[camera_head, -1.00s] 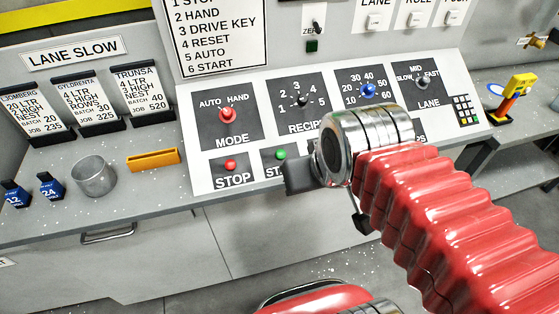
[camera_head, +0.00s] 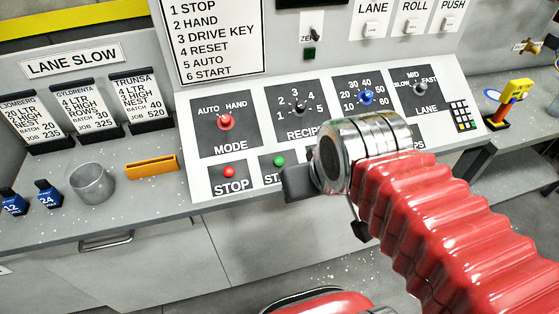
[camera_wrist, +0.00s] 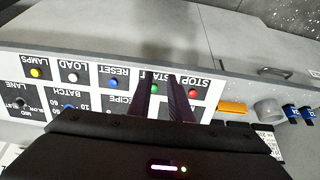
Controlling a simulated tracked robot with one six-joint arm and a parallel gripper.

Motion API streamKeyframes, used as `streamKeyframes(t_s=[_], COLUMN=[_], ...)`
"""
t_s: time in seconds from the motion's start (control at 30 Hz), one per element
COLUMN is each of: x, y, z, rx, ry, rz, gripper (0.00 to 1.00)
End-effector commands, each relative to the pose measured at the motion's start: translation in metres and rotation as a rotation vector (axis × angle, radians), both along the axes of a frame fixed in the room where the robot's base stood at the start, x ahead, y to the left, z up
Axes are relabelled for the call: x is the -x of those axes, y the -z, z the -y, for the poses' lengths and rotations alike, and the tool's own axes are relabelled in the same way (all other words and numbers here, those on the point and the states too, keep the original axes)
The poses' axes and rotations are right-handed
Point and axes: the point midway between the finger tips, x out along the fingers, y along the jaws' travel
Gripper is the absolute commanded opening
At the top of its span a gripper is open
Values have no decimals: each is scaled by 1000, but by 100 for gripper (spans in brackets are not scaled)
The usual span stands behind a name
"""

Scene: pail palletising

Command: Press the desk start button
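The green start button (camera_head: 279,160) is on the sloped desk panel, right of the red stop button (camera_head: 229,172). Its label is partly covered by my gripper (camera_head: 298,184), a dark block in front of the panel. In the wrist view, which is upside down, the green button (camera_wrist: 154,88) shows between the two dark fingers of my gripper (camera_wrist: 160,79), with the red stop button (camera_wrist: 192,93) just to the right. The fingers are apart and hold nothing visible. Whether they touch the panel cannot be told.
The blue reset button (camera_wrist: 113,82) is beside the start button. Mode (camera_head: 226,122) and recipe (camera_head: 300,107) knobs are above. An orange tray (camera_head: 152,167), a grey metal cup (camera_head: 92,184) and blue key tags (camera_head: 48,195) are on the desk at left.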

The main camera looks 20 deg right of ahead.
Motion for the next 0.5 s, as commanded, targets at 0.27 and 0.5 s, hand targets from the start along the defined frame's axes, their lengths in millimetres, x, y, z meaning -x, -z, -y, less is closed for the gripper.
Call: streamKeyframes(t_s=[0.27,0.5], x=[0,0], y=[0,0], z=[0,0], rx=[0,0], ry=[0,0], rz=[0,0], gripper=[0,0])
